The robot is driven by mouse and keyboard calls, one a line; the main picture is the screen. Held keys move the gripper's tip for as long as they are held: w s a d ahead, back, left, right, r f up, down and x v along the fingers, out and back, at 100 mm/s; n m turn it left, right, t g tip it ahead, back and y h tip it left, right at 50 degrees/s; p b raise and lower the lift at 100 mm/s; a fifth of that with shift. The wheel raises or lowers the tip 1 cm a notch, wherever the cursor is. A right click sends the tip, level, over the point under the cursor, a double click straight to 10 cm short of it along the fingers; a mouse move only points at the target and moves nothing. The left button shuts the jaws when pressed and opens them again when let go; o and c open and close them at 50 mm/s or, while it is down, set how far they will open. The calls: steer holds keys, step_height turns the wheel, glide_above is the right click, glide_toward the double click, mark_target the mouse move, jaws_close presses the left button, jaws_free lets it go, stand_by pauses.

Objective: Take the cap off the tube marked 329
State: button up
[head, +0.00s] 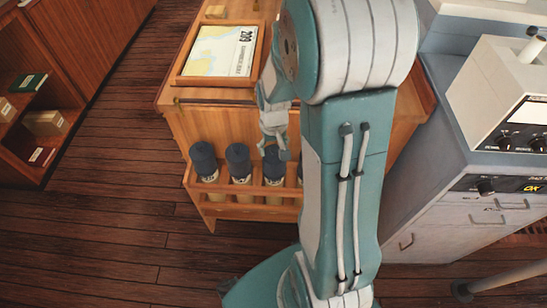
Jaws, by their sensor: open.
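Several upright tubes with dark blue-grey caps stand in a wooden rack on the side of a wooden cabinet: a left tube (205,160), a middle tube (239,162) and a right tube (274,165). Another (300,172) is mostly hidden behind my arm. Pale bands below the caps carry small dark marks too small to read, so I cannot tell which is 329. My gripper (273,152) points down with its fingers open, just above or beside the cap of the right tube. Whether it touches that cap cannot be told.
The rack (208,187) has a wooden front rail. A framed chart (222,52) lies on the cabinet top, with a small pale block (216,11) behind it. A grey console (465,190) stands to the right, a bookshelf (40,110) to the left. The plank floor (110,220) in front is clear.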

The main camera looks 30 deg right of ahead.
steer(key=shift+d+f, duration=0.2)
steer(key=shift+f, duration=0.1)
steer(key=shift+a, duration=0.1)
jaws_close()
steer(key=shift+r, duration=0.1)
